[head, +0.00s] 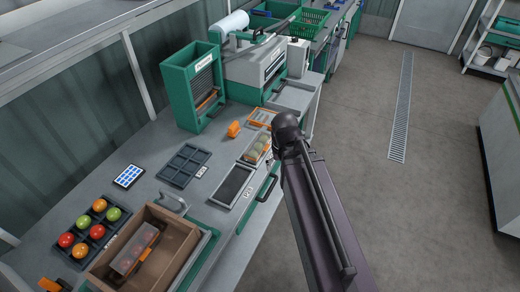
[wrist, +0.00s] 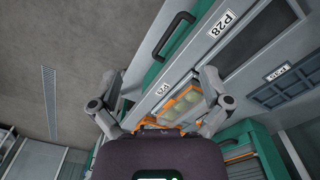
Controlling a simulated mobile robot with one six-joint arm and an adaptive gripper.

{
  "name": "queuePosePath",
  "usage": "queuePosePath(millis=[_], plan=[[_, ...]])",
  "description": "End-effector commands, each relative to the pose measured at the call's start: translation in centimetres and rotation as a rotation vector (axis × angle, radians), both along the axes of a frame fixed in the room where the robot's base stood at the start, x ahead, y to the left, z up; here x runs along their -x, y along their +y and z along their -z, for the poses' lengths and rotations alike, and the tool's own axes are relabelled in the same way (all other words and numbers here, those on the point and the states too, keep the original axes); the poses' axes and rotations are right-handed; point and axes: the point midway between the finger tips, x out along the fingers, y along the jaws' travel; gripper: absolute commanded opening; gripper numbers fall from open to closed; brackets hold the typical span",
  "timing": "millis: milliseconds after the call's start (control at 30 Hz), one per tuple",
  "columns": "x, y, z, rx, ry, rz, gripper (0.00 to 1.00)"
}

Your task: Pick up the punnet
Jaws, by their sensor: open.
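A small punnet (head: 257,147) with orange ends and pale round contents sits on the bench, just left of my arm's end in the head view. In the wrist view it shows as a punnet with yellow-green contents (wrist: 182,103), beyond and between my fingers. My gripper (wrist: 160,88) is open and empty, apart from the punnet. In the head view my arm hides the gripper. A second clear punnet (head: 136,249) with an orange end and reddish contents lies in the brown box.
The brown box (head: 183,238) and a tray of red, orange and green tomatoes (head: 72,222) stand at the near left. An empty compartment tray (head: 183,165) and a dark flat tray (head: 234,185) lie mid-bench. A green cabinet (head: 180,95) and a machine (head: 252,72) stand behind. The floor at right is clear.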

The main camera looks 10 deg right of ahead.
Motion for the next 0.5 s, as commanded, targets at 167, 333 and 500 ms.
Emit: queuePosePath(millis=[167,333,500], plan=[[-5.0,0.7,0.0,0.000,0.000,0.081,1.00],[-11.2,0.7,0.0,0.000,0.000,0.211,1.00],[-17.9,0.8,0.0,-0.001,0.000,0.358,1.00]])
